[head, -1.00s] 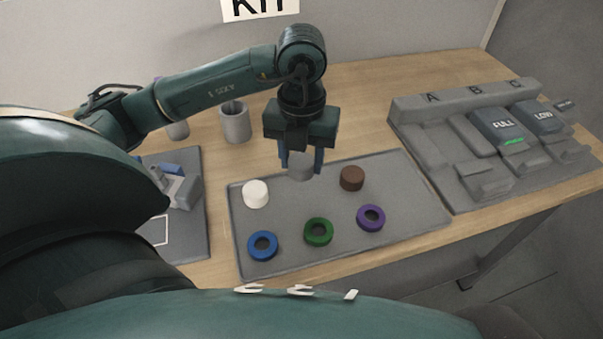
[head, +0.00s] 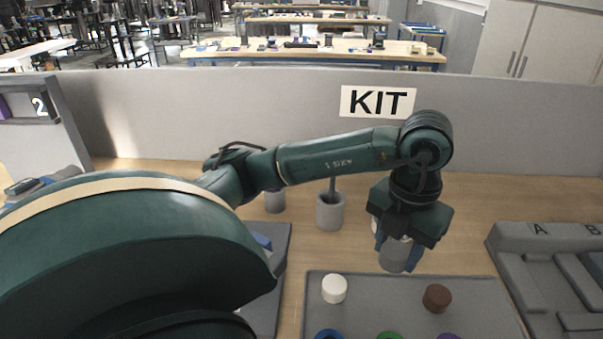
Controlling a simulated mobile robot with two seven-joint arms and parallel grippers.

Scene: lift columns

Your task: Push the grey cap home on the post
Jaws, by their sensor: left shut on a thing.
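My left gripper (head: 396,250) has blue fingers and is shut on the grey cap (head: 394,256), a short grey cylinder. It holds the cap above the back edge of the grey tray (head: 385,285). I cannot make out the post in this view. Part of the dark mat (head: 283,262) left of the tray is hidden behind my left arm. My right gripper is not in view.
A white cap (head: 334,289) and a brown cap (head: 437,298) stand on the tray. Blue, green and purple rings are cut off below. A grey cup (head: 331,211) with a stick stands behind. A grey charger block (head: 545,265) is at right.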

